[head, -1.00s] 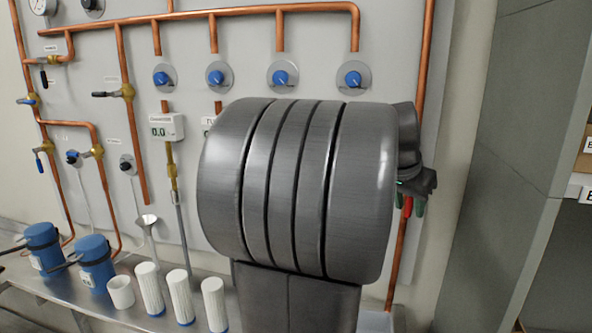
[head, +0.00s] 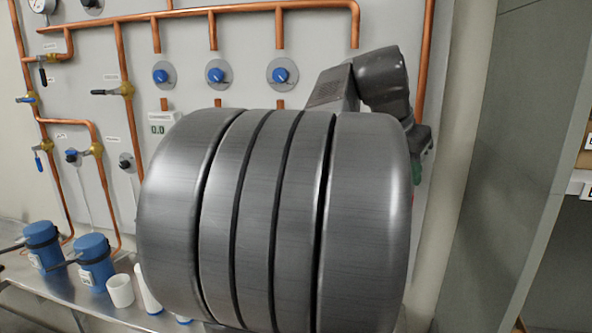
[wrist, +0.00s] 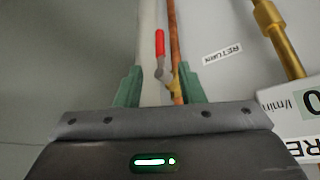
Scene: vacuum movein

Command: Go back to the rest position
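My gripper (wrist: 159,85) shows in the wrist view with its two green fingers spread wide apart. Nothing is held between them. Beyond the gap are a red-handled valve (wrist: 160,43) and a copper pipe, apart from the fingers. In the head view my arm's big grey joint fills the middle, in front of the panel. There, only a bit of green finger (head: 417,172) shows at the right, behind my arm; the rest of the gripper is hidden.
The wall panel (head: 195,60) carries copper pipes, gauges and blue-knobbed valves (head: 216,75). Blue canisters (head: 94,258) and a white cup (head: 120,290) stand on the metal bench at lower left. A grey pillar (head: 510,150) and a shelf edge are at the right.

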